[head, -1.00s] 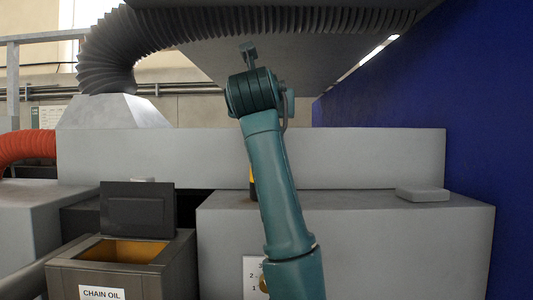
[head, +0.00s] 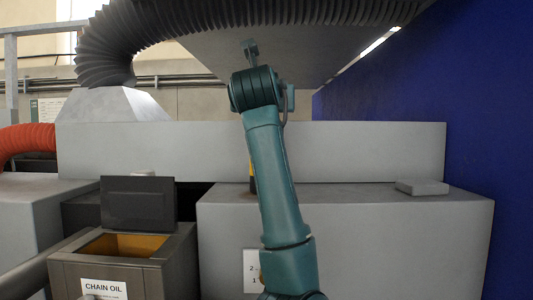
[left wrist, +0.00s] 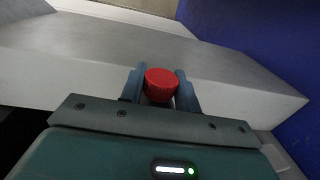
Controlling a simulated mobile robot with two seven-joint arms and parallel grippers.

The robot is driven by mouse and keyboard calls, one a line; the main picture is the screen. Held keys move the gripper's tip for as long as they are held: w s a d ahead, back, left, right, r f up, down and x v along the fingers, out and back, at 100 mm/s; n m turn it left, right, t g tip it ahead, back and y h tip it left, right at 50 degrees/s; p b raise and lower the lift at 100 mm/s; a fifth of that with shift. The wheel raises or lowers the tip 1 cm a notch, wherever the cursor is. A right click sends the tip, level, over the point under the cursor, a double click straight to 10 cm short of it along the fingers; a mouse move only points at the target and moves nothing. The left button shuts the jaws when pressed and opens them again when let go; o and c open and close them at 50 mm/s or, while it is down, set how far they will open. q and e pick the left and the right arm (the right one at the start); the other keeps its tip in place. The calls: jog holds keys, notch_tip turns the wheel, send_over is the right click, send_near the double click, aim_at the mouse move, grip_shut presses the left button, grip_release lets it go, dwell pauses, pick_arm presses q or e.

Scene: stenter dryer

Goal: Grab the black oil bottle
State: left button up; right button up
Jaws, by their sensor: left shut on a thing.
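In the left wrist view my left gripper (left wrist: 160,88) is shut with a ribbed red cap (left wrist: 160,84) between its two fingers. The body of the bottle under the cap is mostly hidden by the cap and gripper. In the head view a narrow strip of a black and yellow thing, apparently the black oil bottle (head: 252,180), shows at the left edge of my teal arm. It is over the grey machine block, and the arm covers the rest. My right gripper is in neither view.
An open metal box (head: 152,278) labelled CHAIN OIL stands at the lower left, its dark lid (head: 138,203) raised. A small grey block (head: 422,187) lies on the grey machine block (head: 400,235). A blue wall (head: 470,120) bounds the right. A ribbed duct (head: 105,50) hangs above.

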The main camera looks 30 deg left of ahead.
pick_arm(q)
grip_shut()
jog(key=shift+r, duration=0.1)
jog(key=shift+r, duration=0.15)
